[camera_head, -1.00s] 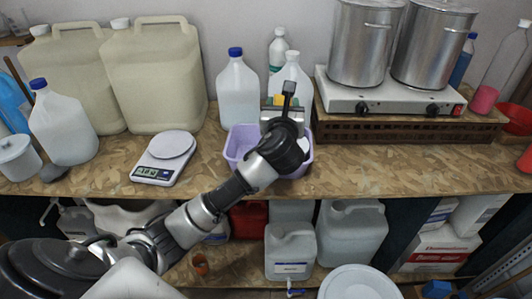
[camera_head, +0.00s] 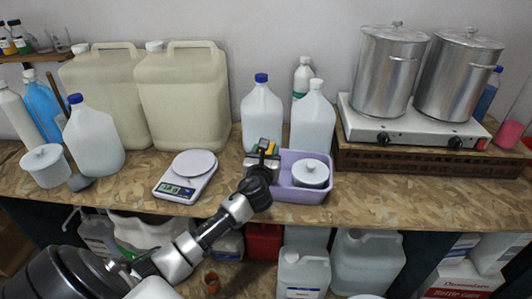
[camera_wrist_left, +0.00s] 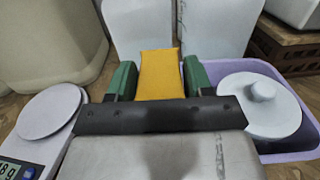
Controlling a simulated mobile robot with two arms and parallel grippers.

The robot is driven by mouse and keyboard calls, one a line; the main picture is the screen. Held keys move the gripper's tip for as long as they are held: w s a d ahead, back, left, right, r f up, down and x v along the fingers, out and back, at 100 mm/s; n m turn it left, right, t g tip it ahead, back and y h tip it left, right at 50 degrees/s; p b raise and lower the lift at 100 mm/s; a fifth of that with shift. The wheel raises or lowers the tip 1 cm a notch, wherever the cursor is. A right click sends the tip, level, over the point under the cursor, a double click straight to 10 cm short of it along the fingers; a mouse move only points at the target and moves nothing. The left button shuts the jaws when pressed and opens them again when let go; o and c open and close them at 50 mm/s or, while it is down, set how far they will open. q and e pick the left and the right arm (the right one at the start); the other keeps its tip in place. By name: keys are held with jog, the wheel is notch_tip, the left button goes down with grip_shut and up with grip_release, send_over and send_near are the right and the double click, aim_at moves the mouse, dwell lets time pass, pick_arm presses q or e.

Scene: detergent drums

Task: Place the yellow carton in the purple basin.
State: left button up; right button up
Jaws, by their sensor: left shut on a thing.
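The yellow carton (camera_wrist_left: 160,75) is clamped between the green fingers of my left gripper (camera_wrist_left: 158,82) in the left wrist view. In the head view my left gripper (camera_head: 264,148) is at the left end of the purple basin (camera_head: 300,194), and only a small yellow bit of the carton shows. The basin also shows in the wrist view (camera_wrist_left: 298,90), to the right of the gripper. I cannot tell whether the carton is over the basin's left rim or beside it, nor its height. A white lidded pot (camera_head: 310,173) is in the basin's right part. My right gripper is not in view.
Two white jugs (camera_head: 262,112) (camera_head: 312,120) stand close behind the basin. A kitchen scale (camera_head: 187,176) is to the left. A hotplate (camera_head: 415,128) with two steel pots sits on a brown crate at right. Bare worktop lies right of the basin.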

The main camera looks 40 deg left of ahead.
pick_arm(q)
jog(key=shift+f, duration=0.2)
jog(key=shift+f+b, duration=0.35)
jog(key=shift+f, duration=0.15)
jog(key=o, duration=1.4)
jog(key=shift+s+r+p, duration=0.1)
jog(key=shift+r+p, duration=0.3)
jog(key=shift+r, duration=0.2)
jog(key=b+v, duration=0.2)
jog(key=v, duration=0.9)
jog(key=shift+s+d, duration=0.2)
jog(key=shift+s, duration=0.15)
